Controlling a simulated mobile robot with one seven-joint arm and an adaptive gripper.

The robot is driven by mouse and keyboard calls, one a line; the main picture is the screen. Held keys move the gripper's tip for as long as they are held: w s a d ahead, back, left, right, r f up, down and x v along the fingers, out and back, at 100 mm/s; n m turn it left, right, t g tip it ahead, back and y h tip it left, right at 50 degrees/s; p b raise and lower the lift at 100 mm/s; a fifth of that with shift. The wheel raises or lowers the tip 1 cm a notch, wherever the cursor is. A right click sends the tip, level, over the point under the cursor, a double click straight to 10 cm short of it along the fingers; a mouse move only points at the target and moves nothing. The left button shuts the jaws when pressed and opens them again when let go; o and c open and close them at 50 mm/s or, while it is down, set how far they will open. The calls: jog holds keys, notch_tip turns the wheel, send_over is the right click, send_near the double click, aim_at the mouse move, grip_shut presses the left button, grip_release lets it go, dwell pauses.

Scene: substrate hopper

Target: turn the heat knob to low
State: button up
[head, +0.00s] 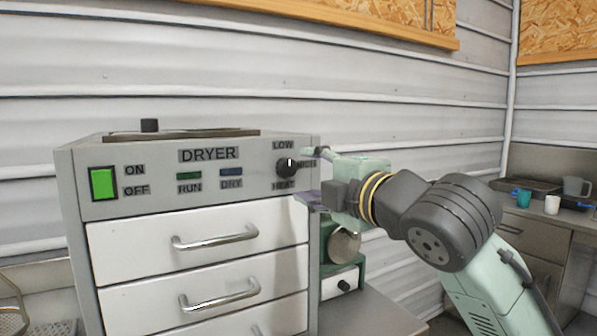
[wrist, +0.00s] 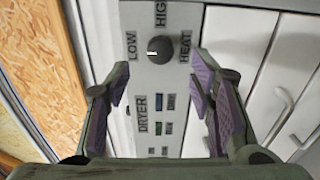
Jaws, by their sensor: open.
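The grey dryer (head: 140,208) stands at the left in the head view, its front panel facing me. Its round black heat knob (head: 288,167) is at the panel's right end, with LOW above it, HEAT below and a partly hidden label to its right. In the wrist view the knob (wrist: 160,50) lies between LOW at left, HIGH at top and HEAT at right. Its white mark is on the side towards LOW. My gripper (head: 312,176) is open and empty near the panel's right edge. In the wrist view its purple-padded fingers (wrist: 161,85) stand apart, below the knob in the picture.
A green on/off switch (head: 103,184) is at the panel's left end. White drawers with metal handles (head: 215,237) are below. A green machine (head: 343,250) stands right of the dryer, under my gripper. A bench with cups (head: 552,204) is at far right.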

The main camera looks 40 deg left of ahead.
jog(key=v, duration=0.5)
jog(key=shift+s+d, duration=0.15)
jog(key=shift+d, duration=0.1)
